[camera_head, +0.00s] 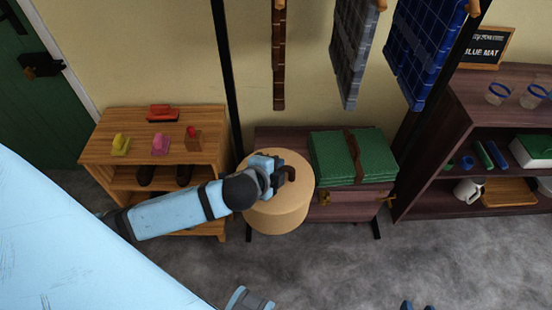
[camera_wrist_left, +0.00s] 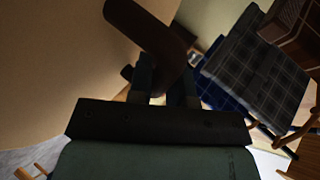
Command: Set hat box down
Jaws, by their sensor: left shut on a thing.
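The hat box (camera_head: 278,212) is a round tan box with a brown handle on top, in the middle of the head view. My left gripper (camera_head: 287,173) is shut on the brown handle, which also crosses the top of the left wrist view (camera_wrist_left: 150,30). The box overlaps the left part of a low dark wooden bench (camera_head: 268,143), and its lower side shows below the bench top. Whether it touches the bench is hidden. Two small dark blue tips at the bottom edge of the head view may be my right gripper (camera_head: 417,306).
A folded green blanket (camera_head: 335,158) with a brown strap lies on the bench, right of the box. A wooden shelf (camera_head: 97,150) with small coloured items stands left. A dark shelf unit (camera_head: 455,105) stands right. Checked cloths (camera_head: 357,50) hang above. Grey floor (camera_head: 400,260) in front is clear.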

